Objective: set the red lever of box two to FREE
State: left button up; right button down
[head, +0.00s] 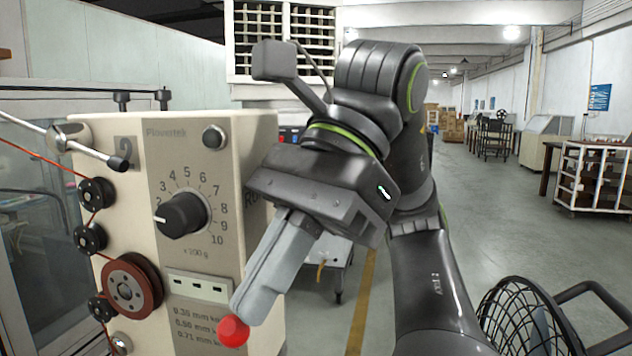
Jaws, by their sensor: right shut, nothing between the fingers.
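Box two is a cream tension box (130,150) with a "2" at its top left, filling the left of the head view. The red lever shows only as a round red knob (233,331) low on the box's front. Its stem is not visible, and no FREE mark can be read. My right gripper (248,306) comes in from the right with its fingers shut and pointing down-left. Its fingertips are right at the knob, seeming to touch its upper side; contact cannot be told for sure. My left gripper is not in view.
A black dial (182,215) numbered up to 10 is on the box's front. Black guide rollers (95,193) and a reddish-brown wheel (131,285) carry an orange wire at left. A metal rod (90,146) sticks out above. A black wire basket (522,320) stands at lower right.

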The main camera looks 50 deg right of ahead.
jog(key=p+v, duration=0.3)
jog(key=v, duration=1.4)
jog(key=shift+a+r, duration=0.1)
